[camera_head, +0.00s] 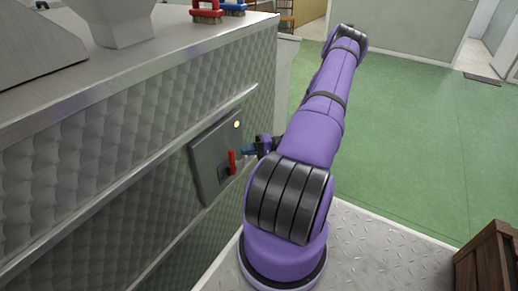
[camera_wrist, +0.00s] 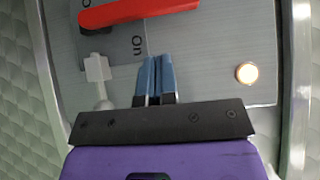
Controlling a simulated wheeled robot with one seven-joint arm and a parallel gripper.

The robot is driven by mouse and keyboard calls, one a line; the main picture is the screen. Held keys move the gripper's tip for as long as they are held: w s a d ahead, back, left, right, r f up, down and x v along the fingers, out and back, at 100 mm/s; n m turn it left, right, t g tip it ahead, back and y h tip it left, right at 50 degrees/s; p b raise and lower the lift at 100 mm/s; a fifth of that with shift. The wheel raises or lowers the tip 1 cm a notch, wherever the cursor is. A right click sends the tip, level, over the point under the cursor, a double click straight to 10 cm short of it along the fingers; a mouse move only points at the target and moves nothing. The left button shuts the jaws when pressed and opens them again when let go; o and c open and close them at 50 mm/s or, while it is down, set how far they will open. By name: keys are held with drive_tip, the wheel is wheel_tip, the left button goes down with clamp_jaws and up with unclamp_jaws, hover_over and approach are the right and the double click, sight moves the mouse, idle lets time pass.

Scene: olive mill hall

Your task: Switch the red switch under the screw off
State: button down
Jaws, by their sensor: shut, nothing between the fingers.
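The red switch (camera_head: 232,162) is a lever on a grey panel (camera_head: 206,158) set in the side of the metal machine. In the head view it stands upright beside a small lit lamp (camera_head: 237,125). In the wrist view the red lever (camera_wrist: 138,10) lies across the top, above the printed word "On", and the lamp (camera_wrist: 247,73) glows at the right. My gripper (camera_wrist: 159,62) is shut and empty, its blue fingertips close to the panel and apart from the lever in the picture. In the head view my gripper (camera_head: 248,150) is just right of the lever.
A red-handled brush (camera_head: 207,12) and a blue-handled brush (camera_head: 233,8) rest on the machine top. A wooden crate (camera_head: 485,262) stands at the lower right. The green floor (camera_head: 415,150) beyond my arm is clear.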

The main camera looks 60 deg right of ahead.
drive_tip(key=shift+a, duration=1.95)
